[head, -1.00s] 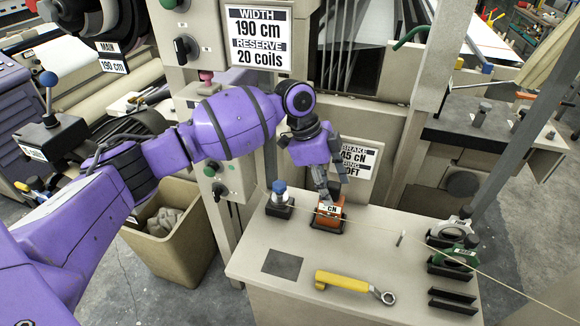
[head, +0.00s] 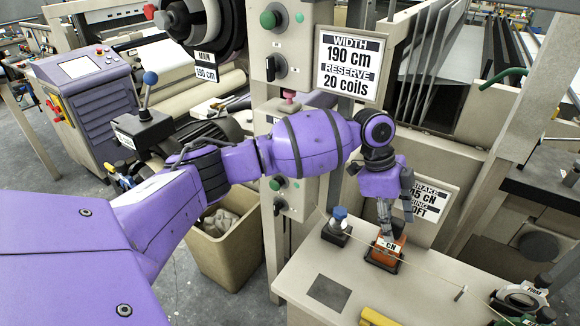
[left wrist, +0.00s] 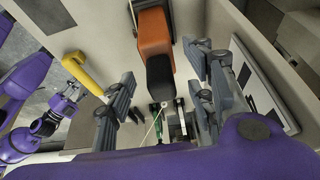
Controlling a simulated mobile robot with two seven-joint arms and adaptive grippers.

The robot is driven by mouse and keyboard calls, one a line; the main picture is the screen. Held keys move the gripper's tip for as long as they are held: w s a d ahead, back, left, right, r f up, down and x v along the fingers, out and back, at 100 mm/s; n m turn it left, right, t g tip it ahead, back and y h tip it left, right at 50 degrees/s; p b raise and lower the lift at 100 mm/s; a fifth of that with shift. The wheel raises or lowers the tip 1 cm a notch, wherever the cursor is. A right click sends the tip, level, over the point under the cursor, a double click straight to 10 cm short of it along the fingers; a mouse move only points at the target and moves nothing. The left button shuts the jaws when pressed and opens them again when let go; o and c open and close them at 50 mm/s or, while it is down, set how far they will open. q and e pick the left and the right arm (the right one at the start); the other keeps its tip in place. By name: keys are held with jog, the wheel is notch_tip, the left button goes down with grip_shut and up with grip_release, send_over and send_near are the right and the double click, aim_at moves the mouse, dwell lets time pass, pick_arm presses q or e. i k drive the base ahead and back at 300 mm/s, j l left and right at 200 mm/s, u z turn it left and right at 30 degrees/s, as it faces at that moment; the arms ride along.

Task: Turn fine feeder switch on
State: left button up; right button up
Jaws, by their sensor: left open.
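The upper panel has a green button (head: 268,19) and a black rotary knob (head: 275,66). The lower panel has a green button (head: 277,183) and a black knob (head: 281,205), partly behind my left arm. I cannot read which is the fine feeder switch. My left gripper (head: 390,216) is open and empty, pointing down over the orange tension device (head: 384,250), right of both panels.
A blue-topped device (head: 338,225) stands on the cream table (head: 300,275) beside the orange one, with a thread across. A tan bin (head: 228,245) stands below my left arm. A sign (head: 350,65) stands right of the upper panel.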

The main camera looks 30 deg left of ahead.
aim_at(277, 205)
jog(key=k+u, duration=0.15)
jog(key=i+u, duration=0.1)
jog(key=u, duration=0.4)
jog(key=i+u, duration=0.15)
jog(key=u, duration=0.3)
